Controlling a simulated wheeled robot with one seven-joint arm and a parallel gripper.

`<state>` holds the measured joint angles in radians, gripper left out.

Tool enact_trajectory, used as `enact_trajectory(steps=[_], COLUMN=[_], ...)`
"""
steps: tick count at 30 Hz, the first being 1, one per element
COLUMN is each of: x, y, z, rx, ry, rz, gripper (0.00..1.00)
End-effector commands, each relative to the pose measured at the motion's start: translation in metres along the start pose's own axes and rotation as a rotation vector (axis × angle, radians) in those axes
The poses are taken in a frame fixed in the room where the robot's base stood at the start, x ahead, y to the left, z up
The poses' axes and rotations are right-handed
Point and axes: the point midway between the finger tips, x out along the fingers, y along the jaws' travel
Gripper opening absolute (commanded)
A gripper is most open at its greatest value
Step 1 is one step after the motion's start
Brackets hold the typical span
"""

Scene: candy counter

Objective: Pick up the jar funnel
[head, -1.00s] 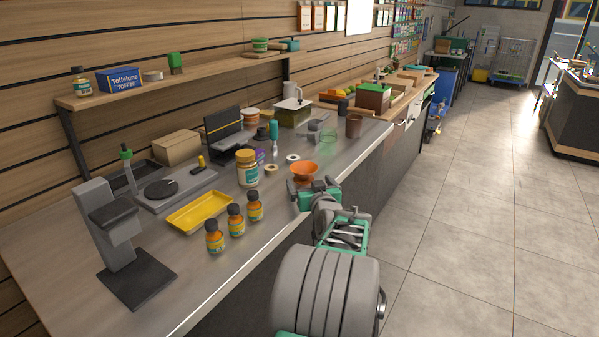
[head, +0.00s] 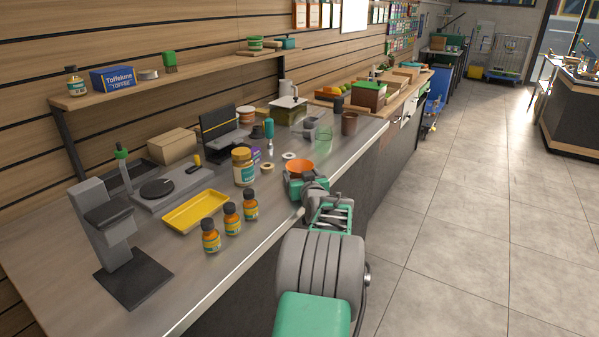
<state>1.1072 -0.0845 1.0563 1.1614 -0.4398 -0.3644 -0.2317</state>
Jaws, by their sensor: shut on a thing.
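The jar funnel (head: 299,167) is the orange, wide-mouthed piece near the counter's front edge. Its rim shows above my gripper, and its lower part is hidden behind the fingers. My gripper (head: 301,182) is at the funnel, shut on it, with the arm reaching in from the lower right. I cannot tell whether the funnel touches the counter.
On the steel counter (head: 165,280), a jar with a yellow lid (head: 243,167) stands left of the funnel. Several small orange bottles (head: 231,219) and a yellow tray (head: 196,211) are nearer. The floor at right is clear.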

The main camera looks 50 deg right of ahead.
Motion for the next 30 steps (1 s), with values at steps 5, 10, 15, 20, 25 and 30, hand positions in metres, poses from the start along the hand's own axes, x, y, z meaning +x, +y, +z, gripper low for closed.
enact_trajectory(steps=[5, 10, 15, 20, 25, 30], x=[0.000, 0.000, 0.000, 0.000, -0.003, -0.020], y=[0.000, 0.000, 0.000, 0.000, 0.000, -0.009], z=[0.000, 0.000, 0.000, -0.002, -0.018, -0.050], rx=[0.000, 0.000, 0.000, 0.000, -0.001, -0.003], ry=[0.000, 0.000, 0.000, 0.001, 0.002, 0.005], rz=[0.000, 0.000, 0.000, 0.000, 0.000, -0.001], gripper=[0.53, 0.39, 0.35, 0.35, 0.35, 0.35])
